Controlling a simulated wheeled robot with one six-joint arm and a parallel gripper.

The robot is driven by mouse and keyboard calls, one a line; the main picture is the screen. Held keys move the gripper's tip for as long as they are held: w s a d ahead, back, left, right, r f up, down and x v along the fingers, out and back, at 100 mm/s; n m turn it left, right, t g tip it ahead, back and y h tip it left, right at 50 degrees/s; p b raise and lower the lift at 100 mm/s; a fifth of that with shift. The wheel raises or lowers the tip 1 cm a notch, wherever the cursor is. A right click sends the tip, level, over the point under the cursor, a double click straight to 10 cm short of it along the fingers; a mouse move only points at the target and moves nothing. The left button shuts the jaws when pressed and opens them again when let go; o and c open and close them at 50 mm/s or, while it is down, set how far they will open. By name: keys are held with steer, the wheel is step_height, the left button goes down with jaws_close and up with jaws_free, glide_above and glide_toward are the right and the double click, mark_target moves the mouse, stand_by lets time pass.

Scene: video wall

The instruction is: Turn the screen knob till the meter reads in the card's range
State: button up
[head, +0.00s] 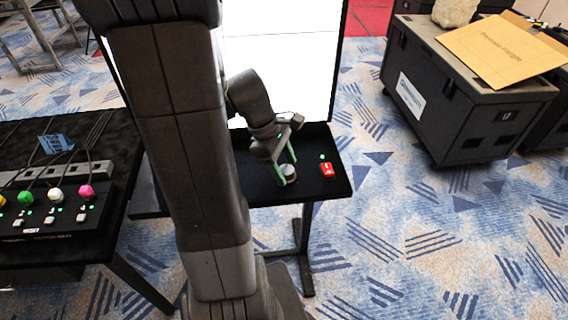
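A grey round knob (289,172) stands on a small black table (318,152) in front of a large, bright white screen (282,60). My gripper (287,173) reaches down at the knob, with its green-tipped fingers apart on either side of it. I cannot tell whether the fingers touch or grip the knob. The screen looks blank white where it shows; my arm hides part of it. I see no meter reading and no readable range card.
At left, a black table holds a box with coloured knobs (56,195) and cables. A black case (470,100) with a tan envelope (503,50) stands at right. Patterned carpet is clear at lower right.

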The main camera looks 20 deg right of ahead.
steer(key=v, duration=1.3)
steer(key=shift+r, duration=0.4)
steer(key=x, duration=1.4)
steer(key=shift+w+a, duration=0.1)
steer(key=shift+r, duration=0.15)
